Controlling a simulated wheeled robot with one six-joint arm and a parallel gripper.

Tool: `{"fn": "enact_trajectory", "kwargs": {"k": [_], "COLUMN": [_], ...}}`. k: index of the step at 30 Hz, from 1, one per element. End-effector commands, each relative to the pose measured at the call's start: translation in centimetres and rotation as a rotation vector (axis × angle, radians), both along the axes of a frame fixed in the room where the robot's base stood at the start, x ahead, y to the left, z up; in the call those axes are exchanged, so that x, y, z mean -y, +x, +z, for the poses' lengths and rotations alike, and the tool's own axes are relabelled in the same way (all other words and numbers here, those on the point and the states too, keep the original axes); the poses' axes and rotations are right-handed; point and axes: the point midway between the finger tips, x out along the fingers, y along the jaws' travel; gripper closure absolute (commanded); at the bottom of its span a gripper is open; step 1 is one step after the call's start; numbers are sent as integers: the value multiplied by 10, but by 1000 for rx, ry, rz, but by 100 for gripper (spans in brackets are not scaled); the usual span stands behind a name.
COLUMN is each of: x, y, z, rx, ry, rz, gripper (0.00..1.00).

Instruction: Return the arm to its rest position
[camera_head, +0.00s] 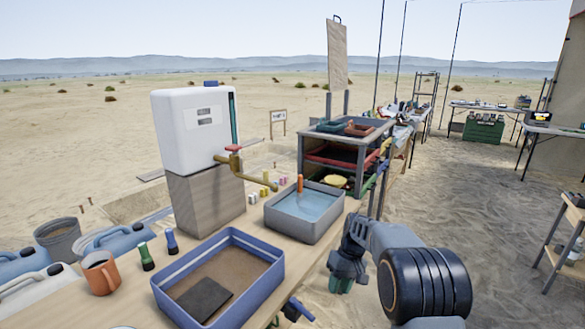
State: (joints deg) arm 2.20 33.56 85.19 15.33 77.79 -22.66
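My arm shows at the lower right, its thick dark joint toward the bottom edge and grey links bending left. My gripper (345,273) hangs at the end of the links, pointing down, just off the right edge of the wooden table (262,313). It is to the right of the blue tray and below the grey basin.
A blue tray (278,288) holding a dark flat piece and a grey basin (307,236) of water stand on the table. A white water tank (190,130) with a brass tap is behind them. An orange mug (102,275) is at left. Open sand lies right of my arm.

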Motion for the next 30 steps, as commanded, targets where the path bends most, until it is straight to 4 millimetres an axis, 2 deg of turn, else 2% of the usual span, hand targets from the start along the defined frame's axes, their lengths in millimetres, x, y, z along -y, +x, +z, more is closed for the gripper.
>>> {"fn": "enact_trajectory", "kwargs": {"k": [1, 9, 15, 18, 21, 25, 27, 30], "x": [3, 20, 26, 27, 26, 25, 25, 25], "y": [-17, -118, -185, -208, -223, -227, -227, -227], "z": [30, 127, 183, 204, 225, 251, 260, 262], "rx": [27, 211, 354, 410, 455, 520, 539, 541], "ry": [-47, -227, -273, -277, -276, -265, -261, -259], "rz": [-47, -254, -301, -296, -292, -298, -298, -299], "gripper": [71, 71, 71, 71, 71, 71, 71, 71]}}
